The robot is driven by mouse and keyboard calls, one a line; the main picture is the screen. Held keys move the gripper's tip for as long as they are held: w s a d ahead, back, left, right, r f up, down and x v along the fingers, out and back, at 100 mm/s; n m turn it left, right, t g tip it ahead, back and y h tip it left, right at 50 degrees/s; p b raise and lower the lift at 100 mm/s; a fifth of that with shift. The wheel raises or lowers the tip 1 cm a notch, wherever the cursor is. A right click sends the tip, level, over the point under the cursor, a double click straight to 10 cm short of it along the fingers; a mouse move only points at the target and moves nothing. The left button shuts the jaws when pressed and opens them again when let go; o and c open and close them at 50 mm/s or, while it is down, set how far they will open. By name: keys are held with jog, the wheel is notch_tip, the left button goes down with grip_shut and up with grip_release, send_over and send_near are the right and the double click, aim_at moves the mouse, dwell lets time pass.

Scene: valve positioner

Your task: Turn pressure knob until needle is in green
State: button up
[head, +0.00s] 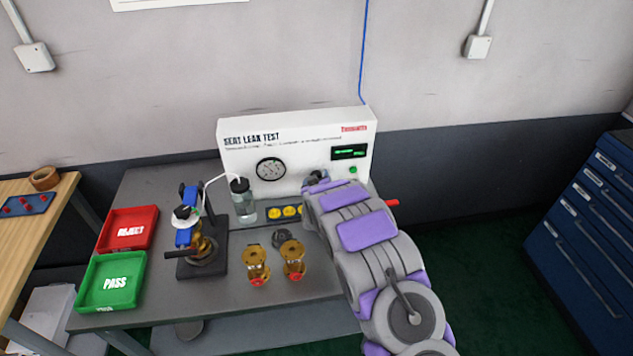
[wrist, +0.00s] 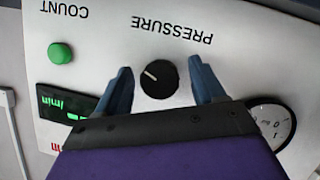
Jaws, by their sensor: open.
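In the head view my gripper (head: 316,180) is at the panel's front, and my arm hides the knob. The gauge (head: 271,169) is on the panel's left part; its needle and green band are too small to read surely. It is partly covered by my gripper in the wrist view (wrist: 274,120).
A green button (wrist: 60,53) and a lit display (wrist: 62,104) are beside the knob. On the table (head: 150,185) stand a bottle (head: 244,206), a clamped valve (head: 200,245), brass valves (head: 256,262), a red REJECT tray (head: 152,215) and a green PASS tray (head: 140,263).

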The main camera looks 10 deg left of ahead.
jog(key=shift+f, duration=0.1)
jog(key=c, duration=1.1)
jog(key=shift+o, duration=0.2)
jog(key=m+y+p, duration=0.3)
jog(key=m+p, duration=0.1)
jog(key=p, duration=0.3)
jog(key=m+g+y+p, duration=0.1)
jog(key=m+y+p, duration=0.1)
jog(key=m+p, duration=0.2)
jog(key=shift+s+d+f+y+p, duration=0.1)
jog(key=shift+y+p, duration=0.3)
jog(key=shift+p, duration=1.25)
